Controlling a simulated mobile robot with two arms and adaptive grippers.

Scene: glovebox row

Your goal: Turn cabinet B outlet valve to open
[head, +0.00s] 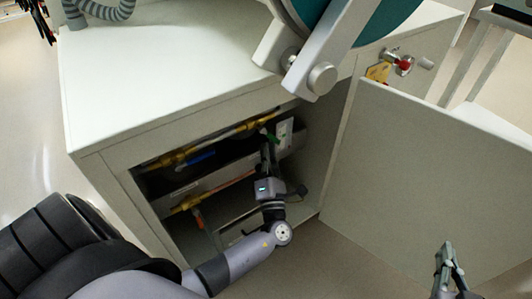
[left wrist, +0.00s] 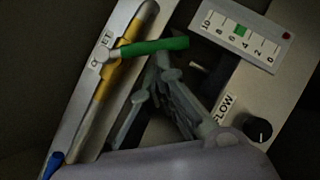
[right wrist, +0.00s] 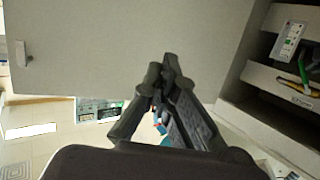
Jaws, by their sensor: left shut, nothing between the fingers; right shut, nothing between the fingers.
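The valve with a green handle (left wrist: 150,47) sits on a brass and grey pipe (left wrist: 105,85) in the left wrist view. A partly covered label ending in "ET" is beside it. The handle lies across the pipe. In the head view the green handle (head: 269,138) is small, inside the open cabinet (head: 100,165). My left gripper (head: 267,150) reaches into the cabinet. Its closed fingers (left wrist: 164,72) appear just below the handle's free end, empty; contact is unclear. My right gripper (head: 447,252) is shut and empty, outside by the door; its fingers (right wrist: 165,75) fill the right wrist view's middle.
The open cabinet door (head: 420,180) stands at right. Inside are a blue handle (head: 201,155), an orange handle (head: 197,218) and brass pipes. A flow scale (left wrist: 238,36) and black knob (left wrist: 258,128) are right of the green handle. A red knob (head: 405,63) is outside.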

